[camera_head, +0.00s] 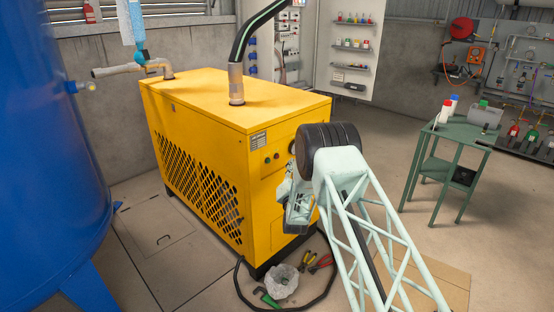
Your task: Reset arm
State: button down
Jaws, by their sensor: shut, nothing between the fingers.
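My mint-green lattice arm rises from the lower right to a thick black joint in front of the yellow machine's right end. Past the joint, a short pale part of my arm hangs down, close to or in front of the machine's front panel. I cannot make out any gripper fingers there. My gripper does not show clearly in this view.
The yellow machine (225,98) stands left of my arm, with a blue tank (45,170) further left. Pliers (303,262), a clear bag (281,282) and a dark hose (238,285) lie on the floor. A green table (455,133) stands right, with open floor before it.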

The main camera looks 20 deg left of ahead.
dwell(0.4)
